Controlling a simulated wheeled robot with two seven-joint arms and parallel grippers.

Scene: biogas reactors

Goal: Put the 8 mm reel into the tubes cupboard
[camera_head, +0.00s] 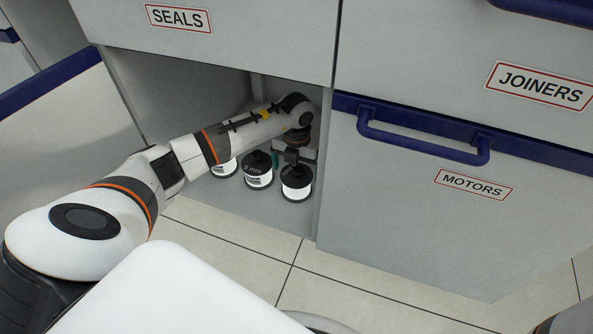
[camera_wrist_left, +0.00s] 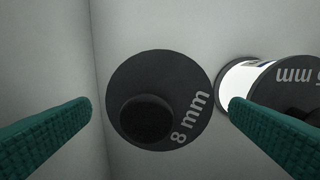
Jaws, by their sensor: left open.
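The 8 mm reel (camera_wrist_left: 158,100) is a dark flanged disc with a raised hub, seen from above in the left wrist view. It appears to be the rightmost reel (camera_head: 297,184) in the head view, upright on the floor of an open compartment (camera_head: 165,85) under the SEALS front. My left gripper (camera_head: 294,158) is open above it. In the wrist view its teal fingers (camera_wrist_left: 162,104) lie either side of the reel, with no clear contact. No tubes label is readable, so I cannot tell which compartment is the tubes cupboard. My right gripper is out of view.
A second reel (camera_head: 257,170) stands close beside it, near the right finger in the wrist view (camera_wrist_left: 253,75). A third reel (camera_head: 223,167) is partly behind my arm. The compartment's right edge is close. The MOTORS front (camera_head: 400,210) is shut; tiled floor (camera_head: 250,260) is clear.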

